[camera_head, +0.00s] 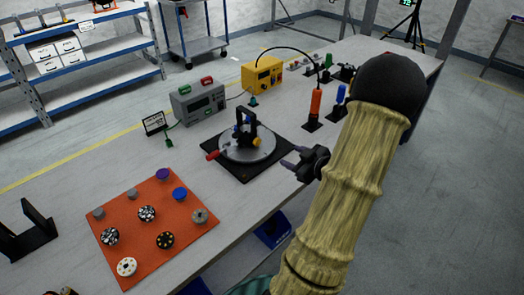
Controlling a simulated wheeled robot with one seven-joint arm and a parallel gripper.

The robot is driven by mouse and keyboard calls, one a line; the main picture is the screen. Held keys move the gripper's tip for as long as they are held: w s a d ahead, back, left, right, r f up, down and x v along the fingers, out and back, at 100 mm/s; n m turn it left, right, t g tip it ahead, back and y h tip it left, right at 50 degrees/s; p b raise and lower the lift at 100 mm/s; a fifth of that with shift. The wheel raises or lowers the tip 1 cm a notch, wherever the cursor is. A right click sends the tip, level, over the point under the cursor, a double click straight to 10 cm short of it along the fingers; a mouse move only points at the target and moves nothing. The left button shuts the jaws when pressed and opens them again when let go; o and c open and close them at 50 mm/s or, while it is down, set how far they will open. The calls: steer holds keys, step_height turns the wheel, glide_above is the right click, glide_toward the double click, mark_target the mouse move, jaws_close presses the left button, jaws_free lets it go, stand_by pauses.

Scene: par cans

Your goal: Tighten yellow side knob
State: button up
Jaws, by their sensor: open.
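The yellow side knob (257,142) is on the right side of a black fixture (246,126) that stands upright on a round silver plate (236,157). The plate sits on a black square base (245,177) on the table. A red knob (212,155) sticks out at the left, and a small blue part (238,113) is near the fixture's top. My gripper (291,157) is open and empty, to the right of the yellow knob and apart from it, its fingers pointing left toward the fixture. How far the knob is screwed in cannot be told.
An orange mat (190,240) with several round knobs lies at the front left. A grey box (198,102) and a yellow box (262,74) stand behind the fixture. An orange-handled tool (316,103) and a blue-handled one (340,95) stand behind my gripper, near my arm.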

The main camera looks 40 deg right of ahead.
mark_target(259, 143)
steer(key=x, duration=1.7)
steer(key=shift+w, duration=0.25)
steer(key=c, duration=1)
